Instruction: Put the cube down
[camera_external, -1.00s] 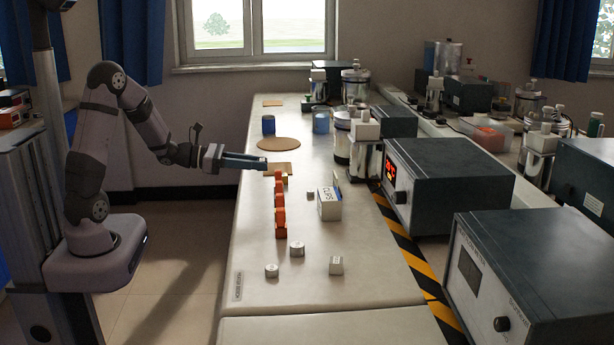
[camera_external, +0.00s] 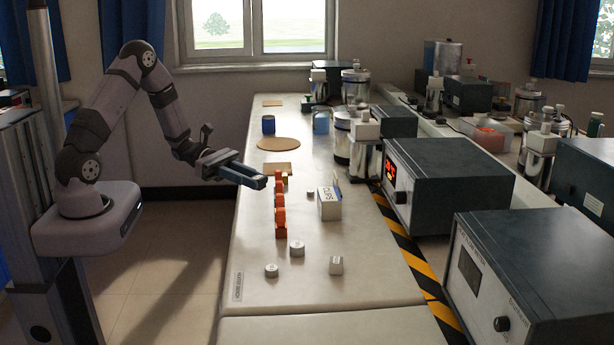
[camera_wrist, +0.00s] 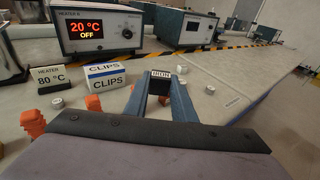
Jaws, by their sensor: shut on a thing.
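My gripper (camera_external: 258,181) is shut on a small cube (camera_wrist: 161,73). In the wrist view the cube shows between the fingertips as a small piece with a pale, dark-lettered label; the fingers hide most of it. In the external view the fingers point right and slightly down, above the left edge of the white bench (camera_external: 340,290), and the cube is hardly visible.
A row of orange pieces (camera_external: 280,222) stands close to my gripper. A CLIPS box (camera_external: 329,208) and small white pieces (camera_external: 297,249) stand to the right and nearer. A round tan mat (camera_external: 278,144) and blue cup (camera_external: 268,126) are farther back. Heater boxes (camera_external: 448,185) line the right.

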